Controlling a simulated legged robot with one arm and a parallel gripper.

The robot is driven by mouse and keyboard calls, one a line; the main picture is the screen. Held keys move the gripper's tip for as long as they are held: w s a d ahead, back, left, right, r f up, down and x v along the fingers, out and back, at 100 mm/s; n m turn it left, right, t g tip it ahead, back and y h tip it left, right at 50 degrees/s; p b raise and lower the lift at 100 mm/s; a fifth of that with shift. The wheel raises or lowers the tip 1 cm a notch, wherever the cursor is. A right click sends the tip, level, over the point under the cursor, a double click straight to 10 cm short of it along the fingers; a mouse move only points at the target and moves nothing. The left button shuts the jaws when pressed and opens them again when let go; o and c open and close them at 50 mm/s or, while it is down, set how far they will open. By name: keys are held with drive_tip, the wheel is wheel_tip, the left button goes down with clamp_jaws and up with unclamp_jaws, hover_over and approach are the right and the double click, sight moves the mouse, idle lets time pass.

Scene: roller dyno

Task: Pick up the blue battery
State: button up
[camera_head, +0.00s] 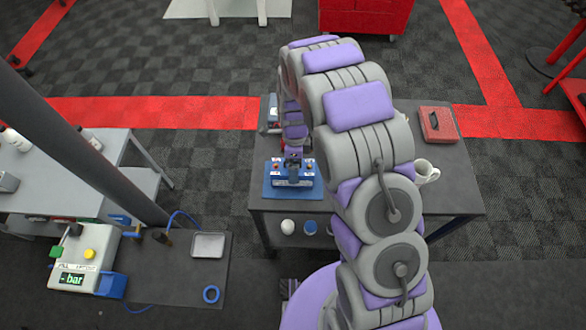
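The blue battery (280,176) has pale labels along its top. It is on a flat blue tray or mat (292,194) at the left part of the dark table (400,208). My gripper (293,163) points down at the middle of the battery and covers part of it. It looks very near or touching the battery's top. The fingers are too small and hidden to tell whether they are open or shut on it.
A red case (438,124) and a white mug (425,171) are on the table's right side. A device (272,116) stands behind the battery, partly hidden.

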drive_tip(key=shift+d+r, duration=0.15)
drive_tip(key=shift+d, duration=0.3)
drive_tip(key=shift+c, duration=1)
drive_tip(key=shift+s+a, duration=0.1)
drive_tip(key=shift+a, duration=0.8)
drive_tip(key=c, duration=0.8)
drive_tip(key=shift+d, duration=0.5)
drive_tip(key=c, duration=0.7)
clamp_jaws()
